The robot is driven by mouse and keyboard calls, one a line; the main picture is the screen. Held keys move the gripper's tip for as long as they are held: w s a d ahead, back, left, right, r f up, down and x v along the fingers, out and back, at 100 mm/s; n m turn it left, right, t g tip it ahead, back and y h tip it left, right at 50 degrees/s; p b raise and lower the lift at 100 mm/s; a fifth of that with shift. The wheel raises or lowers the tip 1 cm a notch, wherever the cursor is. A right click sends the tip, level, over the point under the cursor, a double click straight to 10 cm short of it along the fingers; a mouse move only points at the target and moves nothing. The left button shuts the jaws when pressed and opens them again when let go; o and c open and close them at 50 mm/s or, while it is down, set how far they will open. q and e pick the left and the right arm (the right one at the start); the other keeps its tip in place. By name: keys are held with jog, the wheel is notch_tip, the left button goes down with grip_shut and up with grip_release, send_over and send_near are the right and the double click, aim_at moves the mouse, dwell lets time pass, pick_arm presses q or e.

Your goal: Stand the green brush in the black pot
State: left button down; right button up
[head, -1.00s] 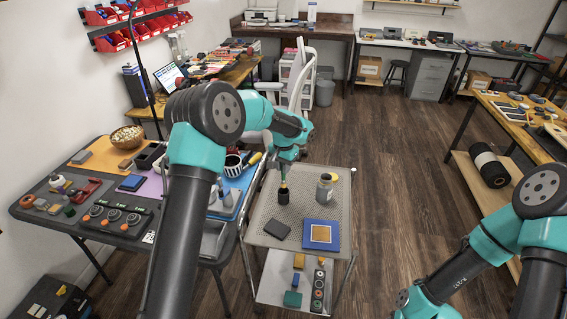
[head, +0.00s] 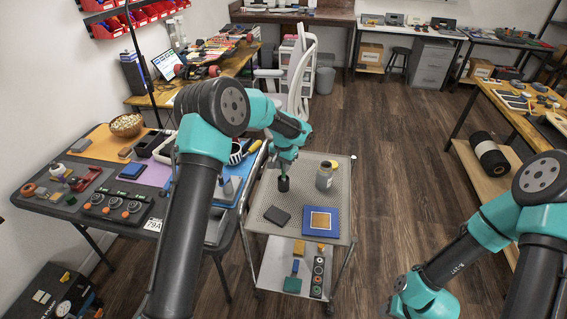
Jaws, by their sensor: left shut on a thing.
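The black pot (head: 283,185) stands upright on the top shelf of the wheeled cart. My left gripper (head: 285,165) is right above it, shut on the green brush (head: 283,173). The brush is small here and points down, its lower end at the pot's mouth. It appears to reach inside, but I cannot tell how deep or whether it touches the bottom. The fingers hide its upper part. My right arm is at the lower right, and its gripper does not show.
On the cart (head: 335,236) a grey jar (head: 324,177) stands right of the pot. A dark flat box (head: 277,216) and a blue square piece (head: 320,221) lie in front. The crowded table (head: 150,220) is left of the cart. Open floor lies to the right.

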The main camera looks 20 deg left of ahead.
pick_arm(q)
jog(key=c, duration=1)
grip_release()
notch_tip(320, 180, up, 17)
jog(key=shift+r, duration=0.2)
dwell(0.9)
